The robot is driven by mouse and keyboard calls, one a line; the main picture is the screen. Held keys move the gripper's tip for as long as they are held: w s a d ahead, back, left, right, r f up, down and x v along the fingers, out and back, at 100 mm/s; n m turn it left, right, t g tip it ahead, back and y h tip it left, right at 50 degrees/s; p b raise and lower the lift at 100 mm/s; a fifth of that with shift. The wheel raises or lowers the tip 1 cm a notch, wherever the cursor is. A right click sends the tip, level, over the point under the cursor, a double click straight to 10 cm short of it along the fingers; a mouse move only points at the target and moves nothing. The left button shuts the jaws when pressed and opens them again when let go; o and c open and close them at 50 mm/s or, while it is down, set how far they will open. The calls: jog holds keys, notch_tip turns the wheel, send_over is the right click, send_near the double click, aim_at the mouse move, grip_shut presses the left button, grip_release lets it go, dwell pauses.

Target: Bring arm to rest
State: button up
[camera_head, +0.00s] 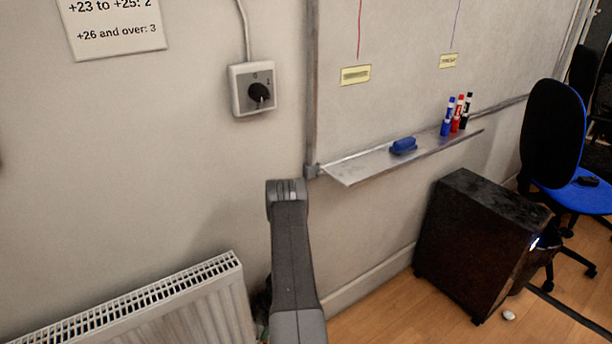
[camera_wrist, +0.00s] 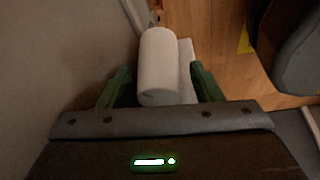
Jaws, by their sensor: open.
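My gripper (camera_wrist: 160,70) shows in the wrist view, with its two green fingers spread apart. A white rounded shape (camera_wrist: 158,62) shows between and beyond the fingers. I cannot tell what it is or how far off it is, and no grip on it shows. In the head view my grey arm (camera_head: 291,255) reaches up from the bottom edge, in front of the wall and left of the whiteboard ledge. The gripper itself cannot be made out in the head view.
A white radiator (camera_head: 150,305) stands low at left. A dial switch (camera_head: 254,90) is on the wall. The ledge (camera_head: 365,167) holds a blue eraser (camera_head: 403,145) and several markers (camera_head: 457,115). A black computer case (camera_head: 475,240) and blue chair (camera_head: 555,130) stand at right.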

jog(key=shift+x, duration=1.05)
jog(key=shift+w+r+m+b, duration=0.1)
jog(key=shift+r+m+b, duration=0.1)
jog(key=shift+m+b, duration=0.3)
jog(key=shift+m+t+b, duration=0.4)
jog(key=shift+m+b, duration=0.25)
jog(key=shift+m, duration=0.05)
jog(key=shift+d+r+m, duration=0.1)
jog(key=shift+d+m, duration=0.05)
jog(key=shift+m, duration=0.15)
